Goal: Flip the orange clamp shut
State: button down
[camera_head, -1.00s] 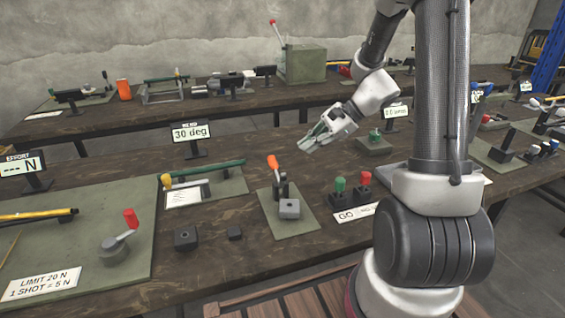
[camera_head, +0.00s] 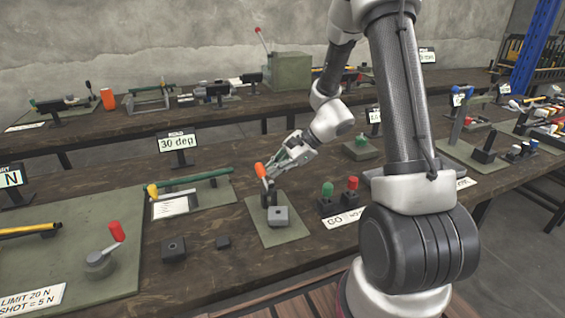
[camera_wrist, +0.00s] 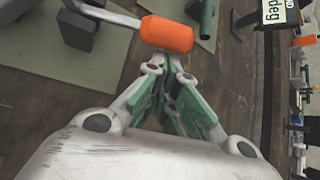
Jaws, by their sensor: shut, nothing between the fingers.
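The orange clamp handle (camera_head: 261,170) stands raised on a dark clamp body (camera_head: 267,193), mounted on a green-grey plate (camera_head: 283,239) with a grey block (camera_head: 278,217) in front. My gripper (camera_head: 270,172) is just to the right of the handle, at about its height. In the wrist view the orange handle (camera_wrist: 167,34) lies across the view just beyond the fingertips of my gripper (camera_wrist: 172,58). The green-padded fingers are closed together with nothing between them. Whether the tips touch the handle I cannot tell.
Green (camera_head: 327,190) and red (camera_head: 352,184) knobs stand right of the plate by the GO label. A 30 deg sign (camera_head: 177,143) and a green bar (camera_head: 195,178) are to the left. A red-knobbed lever (camera_head: 115,232) is further left.

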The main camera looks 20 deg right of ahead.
jog(key=shift+w+a+f, duration=0.1)
jog(key=shift+a+f, duration=0.15)
